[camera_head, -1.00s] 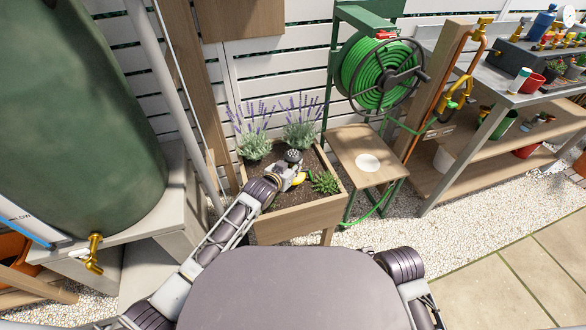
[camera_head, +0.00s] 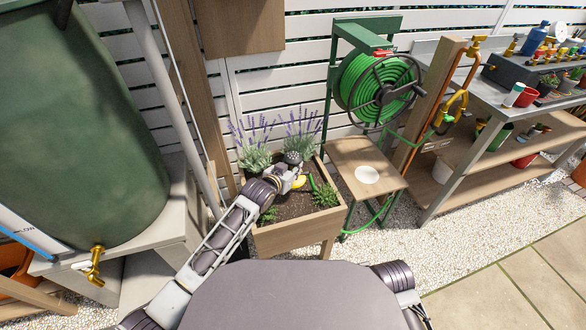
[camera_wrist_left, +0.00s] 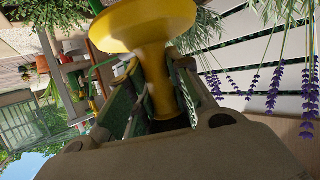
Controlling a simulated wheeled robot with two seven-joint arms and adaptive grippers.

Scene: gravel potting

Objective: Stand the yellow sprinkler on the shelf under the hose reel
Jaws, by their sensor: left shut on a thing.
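The yellow sprinkler (camera_wrist_left: 152,40) is between the fingers of my left gripper (camera_wrist_left: 155,100) in the left wrist view, with its wide round part beyond the fingertips. In the head view my left gripper (camera_head: 291,178) is over the planter, shut on the sprinkler, whose yellow part (camera_head: 298,182) shows beside the fingers. The wooden shelf (camera_head: 390,184) under the hose reel (camera_head: 378,90) stands to the right of the planter. A white round disc (camera_head: 366,174) lies on it. My right gripper is not in view.
The wooden planter (camera_head: 290,235) holds soil, lavender (camera_head: 255,150) and low green plants (camera_head: 325,196). A wooden post with a copper pipe (camera_head: 440,100) stands right of the reel. A green hose (camera_head: 375,218) hangs by the shelf's legs. A potting bench (camera_head: 470,95) stands at the right.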

